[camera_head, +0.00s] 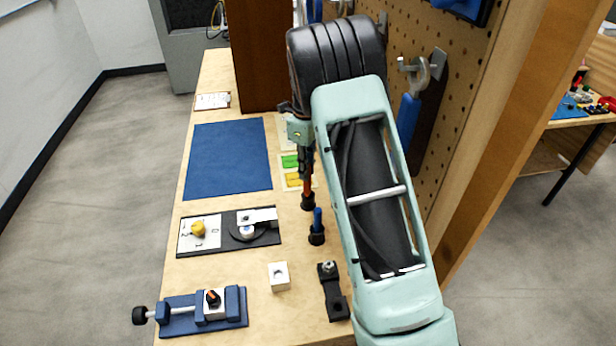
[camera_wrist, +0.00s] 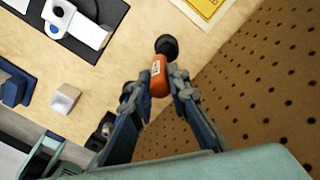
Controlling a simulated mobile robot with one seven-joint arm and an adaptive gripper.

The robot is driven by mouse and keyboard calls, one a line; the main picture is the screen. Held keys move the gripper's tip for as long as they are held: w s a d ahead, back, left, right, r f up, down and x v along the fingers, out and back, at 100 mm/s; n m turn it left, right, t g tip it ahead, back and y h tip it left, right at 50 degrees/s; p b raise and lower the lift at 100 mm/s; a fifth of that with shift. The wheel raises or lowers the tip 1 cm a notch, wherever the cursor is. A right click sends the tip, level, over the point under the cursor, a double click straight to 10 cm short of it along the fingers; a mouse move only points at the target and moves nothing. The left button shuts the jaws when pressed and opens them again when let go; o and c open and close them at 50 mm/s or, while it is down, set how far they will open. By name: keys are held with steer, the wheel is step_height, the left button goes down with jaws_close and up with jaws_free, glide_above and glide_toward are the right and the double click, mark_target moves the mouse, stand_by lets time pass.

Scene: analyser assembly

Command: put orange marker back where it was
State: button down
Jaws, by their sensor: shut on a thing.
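The orange marker (camera_wrist: 158,82) is between the fingertips of my gripper (camera_wrist: 163,76), which is shut on it. In the head view the orange marker (camera_head: 309,186) points down, nearly upright, with its lower end at a round black holder (camera_head: 308,202). The holder also shows in the wrist view (camera_wrist: 167,46), just beyond the marker's end. I cannot tell how far the marker sits inside it. My gripper (camera_head: 304,165) is above the holder in the head view and hides the marker's upper part.
A blue marker (camera_head: 318,218) stands in a second black holder (camera_head: 317,236), close to the first. Green and yellow pieces (camera_head: 291,170) lie behind. A pegboard wall (camera_head: 450,110) rises at right. The blue mat (camera_head: 228,158) is bare.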

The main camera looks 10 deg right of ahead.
steer(key=shift+w+d+f, duration=0.1)
steer(key=shift+w+f, duration=0.15)
steer(key=shift+f, duration=0.55)
steer(key=shift+w+d+f, duration=0.1)
steer(key=shift+w+f, duration=0.1)
steer(key=shift+f, duration=0.6)
steer(key=shift+w+d+f, duration=0.1)
steer(key=shift+w+f, duration=0.15)
steer(key=shift+f, duration=0.55)
steer(key=shift+f, duration=0.1)
steer(key=shift+f, duration=0.15)
steer(key=c, duration=1.8)
jaws_free()
steer(key=shift+c, duration=0.2)
step_height(320, 180, up, 12)
steer(key=shift+r, duration=0.25)
